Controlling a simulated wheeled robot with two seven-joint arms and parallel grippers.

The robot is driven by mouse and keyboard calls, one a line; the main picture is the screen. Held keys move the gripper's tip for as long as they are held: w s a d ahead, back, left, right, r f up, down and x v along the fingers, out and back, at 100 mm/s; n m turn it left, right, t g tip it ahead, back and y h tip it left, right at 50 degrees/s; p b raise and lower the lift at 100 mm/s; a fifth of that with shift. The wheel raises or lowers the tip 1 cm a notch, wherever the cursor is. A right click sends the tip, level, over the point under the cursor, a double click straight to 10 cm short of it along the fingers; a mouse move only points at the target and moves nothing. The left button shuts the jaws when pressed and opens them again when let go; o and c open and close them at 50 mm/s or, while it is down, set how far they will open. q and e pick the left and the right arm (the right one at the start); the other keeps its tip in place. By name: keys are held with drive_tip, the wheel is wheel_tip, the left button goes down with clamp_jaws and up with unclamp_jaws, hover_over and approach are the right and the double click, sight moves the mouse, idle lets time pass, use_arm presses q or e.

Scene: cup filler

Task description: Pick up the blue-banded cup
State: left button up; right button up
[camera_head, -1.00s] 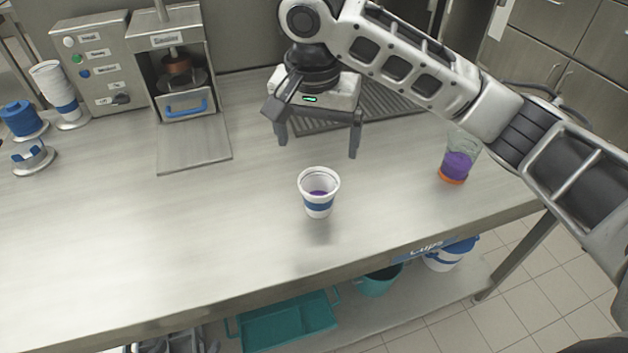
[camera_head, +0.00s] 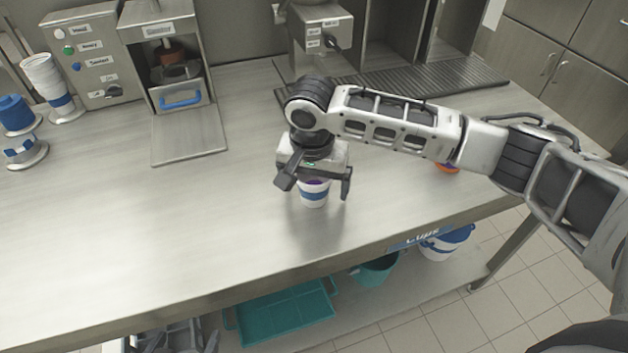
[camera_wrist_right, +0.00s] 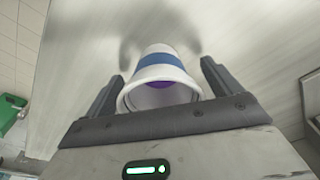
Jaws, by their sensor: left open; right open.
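The blue-banded cup (camera_head: 314,196) is white and stands upright on the steel counter, with purple contents inside. My right gripper (camera_head: 316,186) is over it, open, with one finger on each side of the cup. In the right wrist view the cup (camera_wrist_right: 162,68) sits between the two spread fingers (camera_wrist_right: 160,78), with a gap visible at its narrow end. Whether a finger touches the rim I cannot tell. The gripper hides part of the cup's top in the head view.
A dispenser with a blue-handled drawer (camera_head: 181,101) stands at the back left, beside cup stacks (camera_head: 48,80). A drip grate (camera_head: 440,80) lies at the back right. An orange-based cup (camera_head: 447,168) is mostly hidden behind my right arm.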

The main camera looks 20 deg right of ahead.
drive_tip(key=shift+f, duration=0.1)
drive_tip(key=c, duration=1)
drive_tip(key=shift+c, duration=0.2)
